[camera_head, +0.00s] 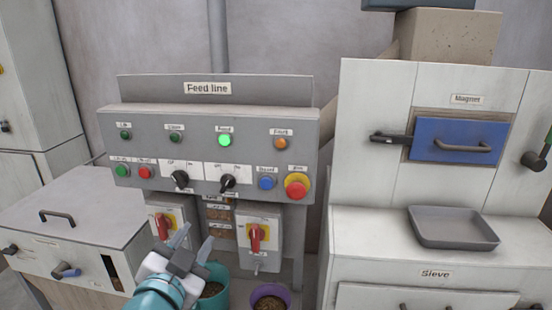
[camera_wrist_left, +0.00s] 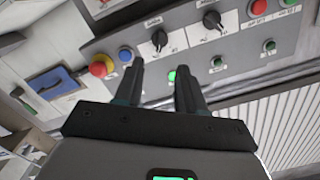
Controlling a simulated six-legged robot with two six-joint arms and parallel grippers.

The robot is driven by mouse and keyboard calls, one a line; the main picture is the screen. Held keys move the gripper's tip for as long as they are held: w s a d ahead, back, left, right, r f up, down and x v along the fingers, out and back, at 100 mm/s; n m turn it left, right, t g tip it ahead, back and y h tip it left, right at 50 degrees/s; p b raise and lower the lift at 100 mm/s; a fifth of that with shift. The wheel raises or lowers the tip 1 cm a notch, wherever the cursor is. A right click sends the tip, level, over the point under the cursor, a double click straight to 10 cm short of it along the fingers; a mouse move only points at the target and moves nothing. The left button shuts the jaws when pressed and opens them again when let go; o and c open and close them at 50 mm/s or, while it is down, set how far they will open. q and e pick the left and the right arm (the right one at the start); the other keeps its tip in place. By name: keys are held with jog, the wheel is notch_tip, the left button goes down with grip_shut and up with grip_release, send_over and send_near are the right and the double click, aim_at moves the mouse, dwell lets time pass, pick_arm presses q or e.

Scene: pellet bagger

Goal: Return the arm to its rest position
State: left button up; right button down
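My left gripper (camera_head: 184,240) comes in from the bottom of the head view, in front of the lower part of the grey "Feed line" panel (camera_head: 215,120). Its two fingers stand apart with nothing between them. In the left wrist view the open fingers (camera_wrist_left: 160,80) point at the panel, which appears turned over, with its knobs and buttons beyond the tips. No contact shows. On the panel a green lamp (camera_head: 224,140) glows. My right gripper is in neither view.
Two red-handled switches (camera_head: 256,235) hang below the panel, with a teal bucket (camera_head: 215,285) and a purple bucket (camera_head: 270,297) of pellets beneath. A white bench (camera_head: 70,215) stands left. At right is the "Magnet" cabinet (camera_head: 375,100) with a blue drawer front (camera_head: 440,137) and a grey tray (camera_head: 455,236).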

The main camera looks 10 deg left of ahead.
pick_arm(q)
notch_tip(320, 180, down, 33)
jog(key=s+d+g, duration=0.1)
jog(key=s+g, duration=0.2)
jog(key=g, duration=0.6)
jog(key=s+d+f+n+g+h, duration=0.1)
jog(key=s+d+f+n+g, duration=0.2)
jog(key=s+f, duration=0.4)
jog(key=s+d+f+n+g+h, duration=0.2)
jog(key=s+f+n+g, duration=0.3)
jog(key=s, duration=0.5)
notch_tip(320, 180, down, 2)
jog(key=shift+s+d+f+h, duration=0.15)
jog(key=shift+d+f+h, duration=0.15)
jog(key=shift+d, duration=0.55)
